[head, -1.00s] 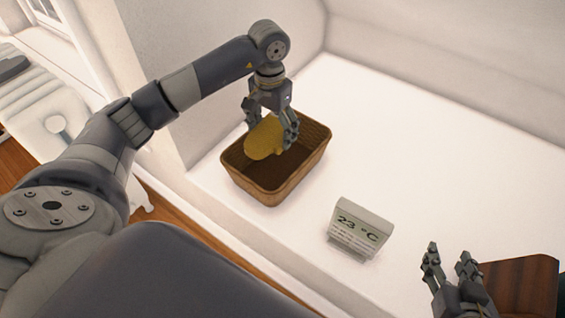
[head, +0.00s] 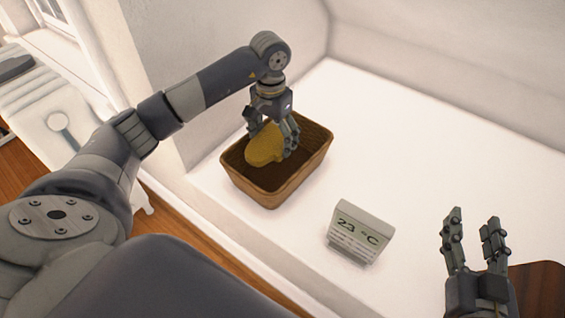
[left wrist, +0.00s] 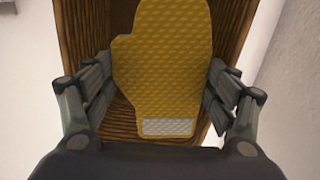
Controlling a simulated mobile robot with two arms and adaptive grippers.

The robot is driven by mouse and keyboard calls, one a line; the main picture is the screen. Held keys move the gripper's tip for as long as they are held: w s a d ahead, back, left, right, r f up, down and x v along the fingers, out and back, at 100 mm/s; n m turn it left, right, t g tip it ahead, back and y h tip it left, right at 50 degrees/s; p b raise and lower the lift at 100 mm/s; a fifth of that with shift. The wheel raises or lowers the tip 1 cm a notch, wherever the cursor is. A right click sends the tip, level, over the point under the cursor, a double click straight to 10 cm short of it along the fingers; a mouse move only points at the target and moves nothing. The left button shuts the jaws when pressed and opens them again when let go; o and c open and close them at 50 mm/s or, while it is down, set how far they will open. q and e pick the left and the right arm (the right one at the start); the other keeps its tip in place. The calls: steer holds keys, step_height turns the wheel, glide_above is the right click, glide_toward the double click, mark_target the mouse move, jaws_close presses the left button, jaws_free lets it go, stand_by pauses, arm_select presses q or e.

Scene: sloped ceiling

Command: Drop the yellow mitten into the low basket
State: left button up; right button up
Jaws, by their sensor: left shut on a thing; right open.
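The yellow mitten (head: 265,146) is quilted and hangs inside the opening of the low brown wicker basket (head: 275,193). My left gripper (head: 271,133) is shut on the mitten, with its fingers reaching down to the basket's rim level. In the left wrist view the mitten (left wrist: 163,65) lies between the two fingers, with a pale patch at its near end, and the basket (left wrist: 240,22) is behind it. I cannot tell whether the mitten touches the basket floor. My right gripper (head: 474,235) is open and empty at the lower right, well away from the basket.
A small thermometer display (head: 360,232) reading 23 °C stands in front and to the right of the basket. A dark brown wooden thing (head: 540,290) is at the lower right corner. The white surface (head: 420,150) right of the basket is clear.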

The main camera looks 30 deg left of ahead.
arm_select(q)
steer(key=o, duration=1.1)
steer(key=shift+c, duration=0.2)
step_height(320, 180, up, 12)
